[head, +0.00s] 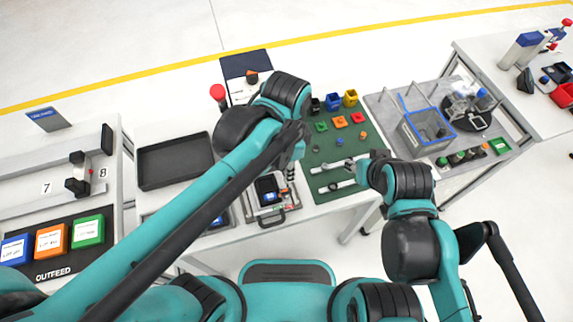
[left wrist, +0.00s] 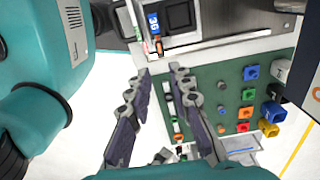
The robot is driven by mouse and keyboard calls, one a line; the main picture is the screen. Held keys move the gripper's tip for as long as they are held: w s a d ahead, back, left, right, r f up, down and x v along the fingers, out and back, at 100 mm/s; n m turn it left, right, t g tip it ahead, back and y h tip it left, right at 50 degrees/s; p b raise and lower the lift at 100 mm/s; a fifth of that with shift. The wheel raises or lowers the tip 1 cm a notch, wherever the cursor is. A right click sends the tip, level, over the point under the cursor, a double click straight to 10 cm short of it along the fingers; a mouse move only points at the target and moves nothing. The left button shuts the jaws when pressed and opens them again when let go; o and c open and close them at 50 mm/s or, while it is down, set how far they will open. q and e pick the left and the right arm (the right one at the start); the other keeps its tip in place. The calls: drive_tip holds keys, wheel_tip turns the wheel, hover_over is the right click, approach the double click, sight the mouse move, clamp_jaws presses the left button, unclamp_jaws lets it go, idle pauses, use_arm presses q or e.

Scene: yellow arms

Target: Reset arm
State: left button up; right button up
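My left arm reaches from the lower left across the head view. Its gripper (head: 293,165) is partly hidden by the wrist and points down over the worktable beside the green mat. In the left wrist view my left gripper (left wrist: 160,72) has its two fingers spread, with nothing between them. My right arm comes in from the lower right of the head view. Its gripper (head: 320,180) points left over the green mat, with two pale fingers apart and nothing visibly held. The two grippers are close together but look apart.
The green mat (head: 318,150) carries several coloured blocks and small bins. A black tray (head: 175,163) lies left on the table, and a small case (head: 268,190) lies below my left gripper. OUTFEED boxes (head: 50,240) are far left.

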use_arm(q)
drive_tip(key=shift+r, duration=0.45)
